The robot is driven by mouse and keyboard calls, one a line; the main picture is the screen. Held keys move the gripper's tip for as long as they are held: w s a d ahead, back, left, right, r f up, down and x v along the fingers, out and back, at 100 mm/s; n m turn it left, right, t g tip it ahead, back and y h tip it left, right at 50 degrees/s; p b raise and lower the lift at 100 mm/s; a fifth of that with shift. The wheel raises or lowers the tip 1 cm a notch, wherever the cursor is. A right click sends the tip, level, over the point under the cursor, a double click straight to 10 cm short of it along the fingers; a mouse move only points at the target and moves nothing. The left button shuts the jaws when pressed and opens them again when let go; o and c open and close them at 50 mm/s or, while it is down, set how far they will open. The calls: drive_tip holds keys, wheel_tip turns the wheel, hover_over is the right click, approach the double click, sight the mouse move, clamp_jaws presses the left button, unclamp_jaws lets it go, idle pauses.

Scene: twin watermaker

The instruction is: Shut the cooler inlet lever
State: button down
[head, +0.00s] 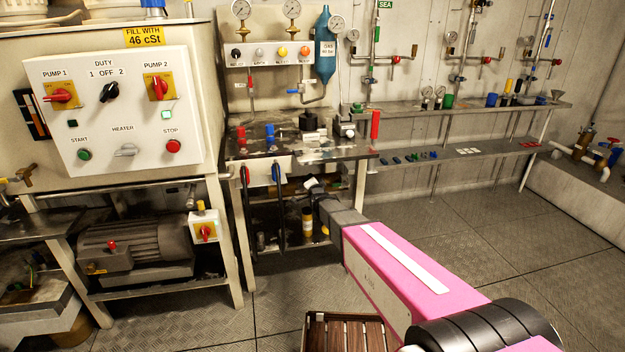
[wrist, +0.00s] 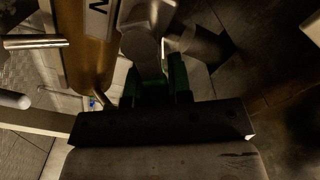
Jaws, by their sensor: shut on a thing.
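In the wrist view, my gripper (wrist: 155,88) has its dark green-edged fingers closed around the end of a grey metal piece (wrist: 148,42), which looks like the cooler inlet lever. The fingers hide most of the held part. A brownish-yellow cylinder (wrist: 82,50) with a white label stands just left of it. In the head view, my gripper (head: 311,188) is small and dark, in front of the workbench with the black shelf. The lever cannot be made out there.
The workbench (head: 300,150) stands behind my gripper, with a black-and-yellow cylinder (head: 307,226) under it. A white pump panel (head: 120,110) and a motor (head: 135,250) are to the left. A wooden slatted thing (head: 345,333) is low in front. The floor at right is clear.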

drive_tip(key=shift+w+d+f+m, duration=0.15)
drive_tip(key=shift+f+m, duration=0.35)
drive_tip(key=shift+m, duration=0.6)
drive_tip(key=shift+s+d+f+m, duration=0.15)
drive_tip(key=shift+f+m, duration=0.3)
drive_tip(key=shift+m, duration=0.65)
drive_tip(key=shift+w+d+f+m, duration=0.15)
drive_tip(key=shift+f+m, duration=0.35)
drive_tip(key=shift+m, duration=0.6)
drive_tip(key=c, duration=1)
unclamp_jaws()
drive_tip(key=shift+c, duration=0.2)
drive_tip(key=v, duration=1.1)
